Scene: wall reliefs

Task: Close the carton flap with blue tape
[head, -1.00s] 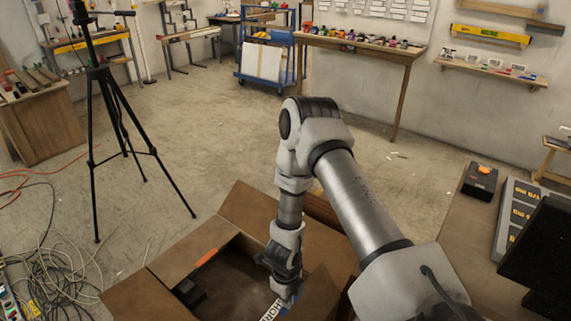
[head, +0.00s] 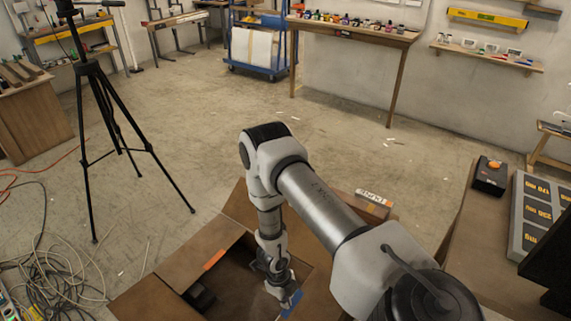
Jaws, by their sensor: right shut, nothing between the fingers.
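The brown open carton (head: 165,301) stands at the bottom centre with flaps spread out. A small blue patch (head: 291,301), which looks like the blue tape, shows right beside the tips of my right gripper (head: 277,284). That gripper points down over the carton opening and is shut with nothing held. I cannot tell whether it touches the flap at the blue patch. My right arm hides much of the carton's right side. My left gripper is not in view.
A dark object (head: 199,296) lies inside the carton. A black tripod (head: 105,140) stands at the left, with loose cables (head: 50,272) on the floor. A bench (head: 457,238) with a dark box (head: 490,175) is at the right.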

